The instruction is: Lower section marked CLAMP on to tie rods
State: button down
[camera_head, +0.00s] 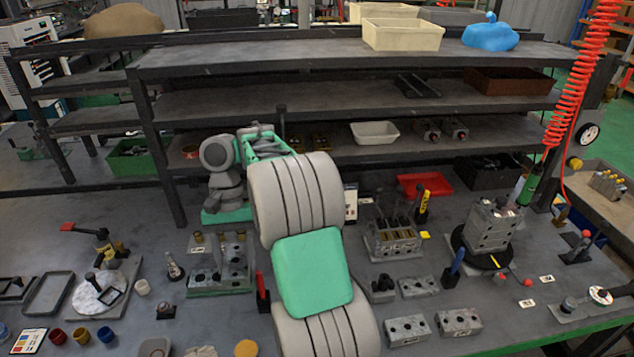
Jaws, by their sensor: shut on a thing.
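My gripper's fingers do not show; my large grey and green arm (310,270) rises through the middle of the view and covers what is behind it. A grey block (393,242) with upright dark rods stands right of my arm on the bench; the rods look like the tie rods. Grey valve sections with round holes lie in front of it: one (418,287) close by, one (407,329) and another (459,322) nearer the front edge. No CLAMP marking is readable on any of them. I cannot tell where the marked section is.
A grey block (488,228) stands on a black round base at right, with a green tool (527,188) hanging beside it. A red tray (424,184) lies behind. Holed blocks (232,262) stand left of my arm. Shelves (340,101) close off the back.

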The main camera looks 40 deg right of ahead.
jog(key=d+r+m+t+p, duration=0.3)
jog(key=d+m, duration=0.6)
jog(key=d, duration=0.3)
jog(key=s+d+r+m+t+y+p, duration=0.1)
jog(key=d+r+m+t+p, duration=0.2)
jog(key=d+r+m+p, duration=0.3)
jog(key=d+m, duration=0.3)
jog(key=d, duration=0.2)
jog(key=shift+s+d, duration=0.15)
jog(key=shift+d, duration=0.2)
notch_tip(320, 180, down, 6)
jog(key=b, duration=0.2)
jog(key=shift+r+b, duration=0.15)
jog(key=shift+b, duration=0.25)
jog(key=shift+r+p, duration=0.1)
jog(key=shift+p, duration=1.55)
notch_tip(320, 180, down, 7)
jog(key=b, duration=0.2)
jog(key=shift+b, duration=0.3)
dwell(2.0)
